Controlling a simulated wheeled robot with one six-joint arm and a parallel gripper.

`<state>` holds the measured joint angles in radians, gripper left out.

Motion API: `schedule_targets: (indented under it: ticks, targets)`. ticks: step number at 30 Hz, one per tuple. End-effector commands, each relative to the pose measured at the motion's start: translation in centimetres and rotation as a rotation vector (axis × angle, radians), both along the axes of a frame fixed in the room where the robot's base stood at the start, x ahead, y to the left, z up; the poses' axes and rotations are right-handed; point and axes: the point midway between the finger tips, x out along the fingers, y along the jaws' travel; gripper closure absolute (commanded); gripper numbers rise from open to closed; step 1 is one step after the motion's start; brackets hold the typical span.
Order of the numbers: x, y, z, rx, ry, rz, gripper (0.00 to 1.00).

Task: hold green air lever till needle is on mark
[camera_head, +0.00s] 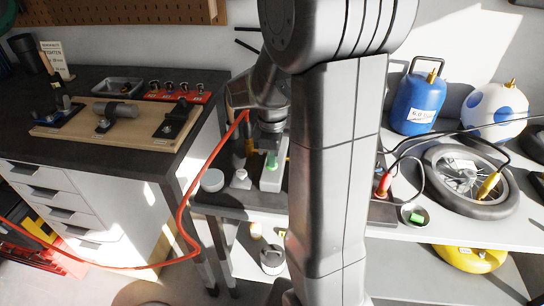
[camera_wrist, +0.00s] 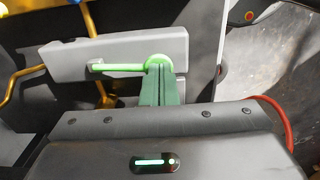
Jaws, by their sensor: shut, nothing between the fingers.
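The green air lever (camera_wrist: 115,67) lies along a light grey block (camera_wrist: 60,62) in the wrist view, with a round bright green end (camera_wrist: 160,62). My gripper (camera_wrist: 159,68) is shut and empty, its dark green fingertips over that round end. I cannot tell whether they touch or press it. In the head view my gripper (camera_head: 271,150) points down above the grey block (camera_head: 271,180), where a bit of green (camera_head: 271,161) shows. No needle or mark can be made out in either view; my arm hides the middle of the head view.
A red hose (camera_head: 182,215) loops left of the block. A white round lid (camera_head: 212,180) stands beside it. On the right are a blue tank (camera_head: 416,104), a white-and-blue tank (camera_head: 494,111) and a wheel (camera_head: 440,175) with cables. A dark bench (camera_head: 100,82) with fixtures stands left.

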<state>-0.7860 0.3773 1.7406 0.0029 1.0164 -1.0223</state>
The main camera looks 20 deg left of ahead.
Motion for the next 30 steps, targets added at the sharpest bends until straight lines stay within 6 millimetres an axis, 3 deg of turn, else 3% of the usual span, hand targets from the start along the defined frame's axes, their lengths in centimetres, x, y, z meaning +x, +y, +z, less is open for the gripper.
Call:
schedule_targets:
  ticks: [8,21,30]
  targets:
    - [0.0,0.0,0.0,0.0,-0.001,0.0,1.0]
    - [-0.9,-0.2,-2.0,0.026,-0.108,0.0,1.0]
    - [-1.0,-0.2,-2.0,0.027,-0.107,-0.001,1.0]
